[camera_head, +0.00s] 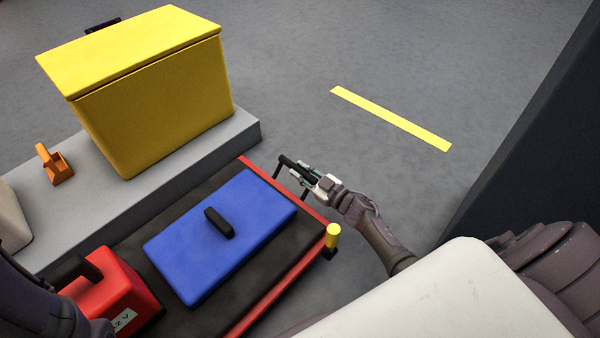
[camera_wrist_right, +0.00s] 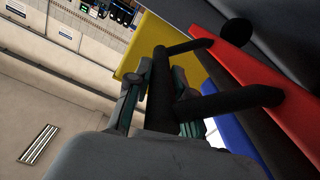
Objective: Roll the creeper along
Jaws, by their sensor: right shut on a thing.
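The creeper (camera_head: 292,256) is a low black board with a red edge, seen in the lower left of the head view. A blue case (camera_head: 180,250) with a black handle and a red case (camera_head: 108,290) rest on it. My right gripper (camera_head: 306,172) is shut on the creeper's black bar handle (camera_head: 286,161) at its far right end. In the right wrist view the bar (camera_wrist_right: 160,85) lies between the fingers, and the red edge (camera_wrist_right: 240,60) is beside it. My left arm shows at the lower left; its gripper is out of view.
A grey platform (camera_head: 60,225) with a yellow bin (camera_head: 160,110) and an orange item (camera_head: 55,165) runs along the creeper's left side. A dark block (camera_head: 530,140) stands at right. Floor with a yellow strip (camera_head: 390,118) is clear ahead.

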